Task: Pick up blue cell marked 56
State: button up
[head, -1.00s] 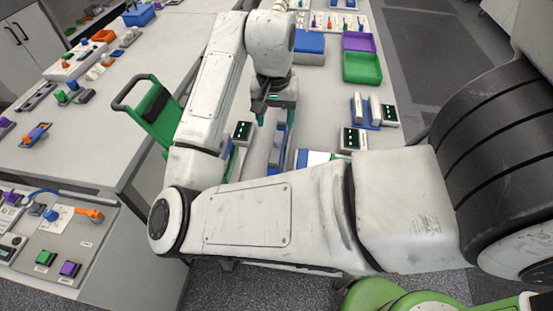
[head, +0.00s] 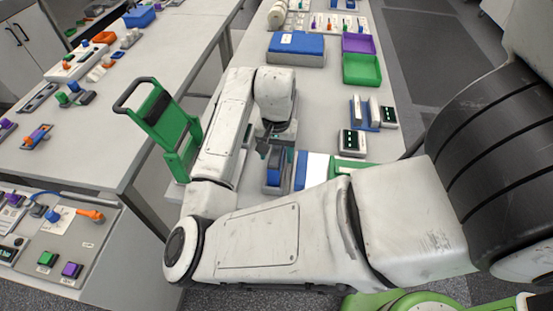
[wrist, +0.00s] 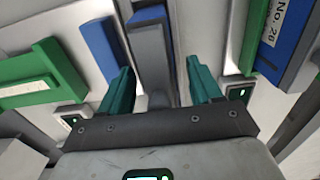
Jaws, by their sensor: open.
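My gripper (head: 277,152) is low over the near end of the middle table in the head view. In the wrist view its two teal fingers are apart, and my gripper (wrist: 157,72) is open. A grey and blue upright block (wrist: 151,52) stands between and beyond the fingers. I cannot tell whether it touches them. A blue cell-like block (wrist: 101,47) is just left of the left finger. A blue piece (head: 274,177) shows under my gripper in the head view, partly hidden. No mark 56 is readable on any of them.
A green block (wrist: 48,73) lies left and a blue block labelled No. 26 (wrist: 282,38) lies right in the wrist view. In the head view a blue box (head: 296,50), green tray (head: 362,70), purple tray (head: 358,43) and green cart (head: 163,122) stand around.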

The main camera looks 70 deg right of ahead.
jog(key=shift+f, duration=0.6)
jog(key=shift+c, duration=0.5)
grip_shut()
